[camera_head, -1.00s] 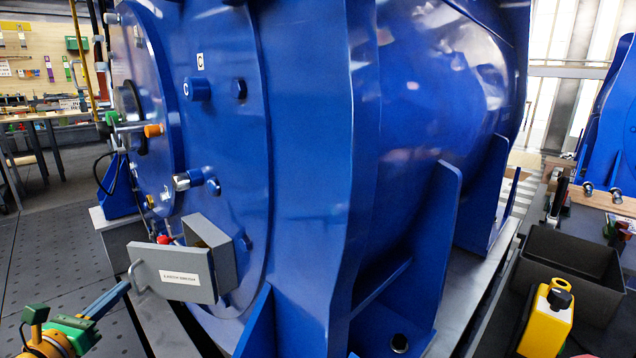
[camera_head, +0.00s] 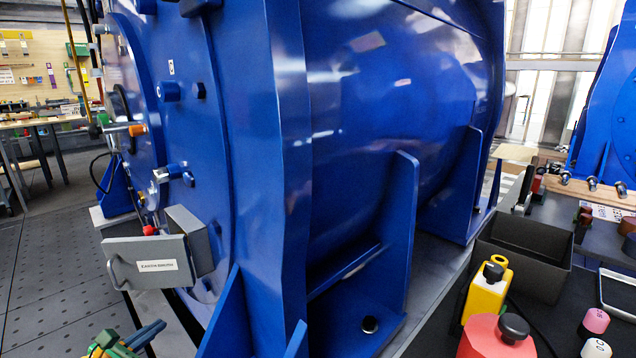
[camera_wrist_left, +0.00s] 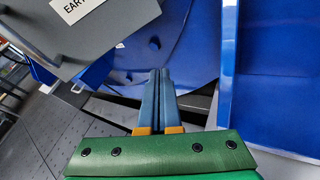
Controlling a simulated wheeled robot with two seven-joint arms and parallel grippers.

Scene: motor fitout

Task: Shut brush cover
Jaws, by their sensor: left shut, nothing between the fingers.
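The brush cover (camera_head: 125,270) is a grey plate with a bar handle and a white label that seems to read "Earth brush". It stands swung open from its grey box (camera_head: 187,228) on the blue motor's end face. It also shows at the top left of the wrist view (camera_wrist_left: 115,22). My left gripper (camera_head: 160,326) is at the bottom left of the head view, below the cover and apart from it. Its blue fingers (camera_wrist_left: 158,74) are shut and empty, pointing toward the motor. My right gripper is not in view.
The large blue motor (camera_head: 350,140) fills the middle, with ribs and feet on a grey base. A bolt (camera_head: 172,173) and an orange-tipped fitting (camera_head: 137,130) stick out above the box. A bench at right holds a dark bin (camera_head: 530,235) and a yellow device (camera_head: 487,290). Open floor lies left.

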